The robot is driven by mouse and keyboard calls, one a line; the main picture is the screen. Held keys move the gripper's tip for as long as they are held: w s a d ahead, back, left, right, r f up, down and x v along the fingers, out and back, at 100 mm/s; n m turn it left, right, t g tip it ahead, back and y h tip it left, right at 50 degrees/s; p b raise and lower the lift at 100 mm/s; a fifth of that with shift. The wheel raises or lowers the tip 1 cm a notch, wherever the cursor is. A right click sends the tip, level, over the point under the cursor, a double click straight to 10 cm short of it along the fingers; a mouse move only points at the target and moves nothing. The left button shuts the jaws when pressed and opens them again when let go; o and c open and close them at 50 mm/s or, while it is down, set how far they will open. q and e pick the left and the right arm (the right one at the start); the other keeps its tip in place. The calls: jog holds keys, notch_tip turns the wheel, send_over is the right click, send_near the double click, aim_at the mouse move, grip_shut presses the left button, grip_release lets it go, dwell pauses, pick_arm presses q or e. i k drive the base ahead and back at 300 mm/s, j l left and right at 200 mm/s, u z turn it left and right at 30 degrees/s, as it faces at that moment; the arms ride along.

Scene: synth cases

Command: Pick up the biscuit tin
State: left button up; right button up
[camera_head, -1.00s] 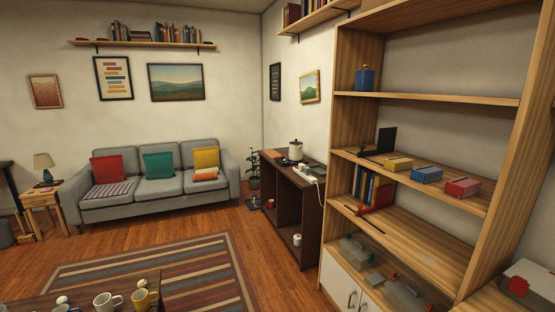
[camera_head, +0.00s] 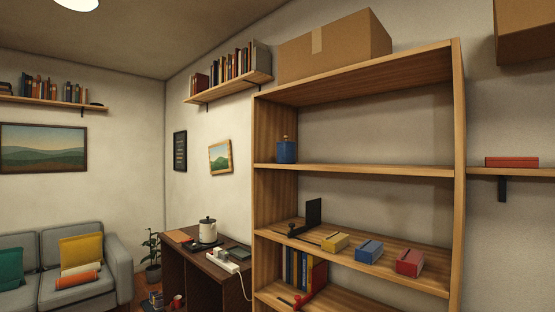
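No object is clearly marked as the biscuit tin. A blue lidded canister (camera_head: 286,151) with a small knob stands upright at the left end of the bookcase's upper shelf. A flat red box (camera_head: 511,162) lies on a wall shelf at the right. Small yellow (camera_head: 335,243), blue (camera_head: 369,251) and red (camera_head: 409,262) boxes with dark slots sit in a row on the bookcase's middle shelf. I cannot tell which of these, if any, is the tin. Neither gripper shows in the view.
The wooden bookcase (camera_head: 459,200) has bare room right of the canister. A black bookend-like stand (camera_head: 313,214) is left of the small boxes. Cardboard boxes (camera_head: 335,45) sit high up. A dark cabinet (camera_head: 190,272) with a kettle (camera_head: 207,230) and the grey sofa (camera_head: 117,271) are left.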

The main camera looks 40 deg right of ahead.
aim_at(286, 151)
jog(key=i+j+z, duration=0.2)
jog(key=i, duration=0.6)
jog(key=i+j+z, duration=0.1)
jog(key=i+z, duration=0.3)
jog(key=i+j+z, duration=0.15)
jog(key=i+z, duration=0.15)
jog(key=z, duration=0.15)
jog(key=i+j+z, duration=0.6)
jog(key=z, duration=0.25)
jog(key=i+j+z, duration=0.15)
jog(key=j+z, duration=0.2)
jog(key=j, duration=0.25)
jog(key=i+j+z, duration=0.1)
jog(key=j+z, duration=0.3)
jog(key=j, duration=0.2)
jog(key=j+z, duration=0.15)
jog(key=j, duration=0.4)
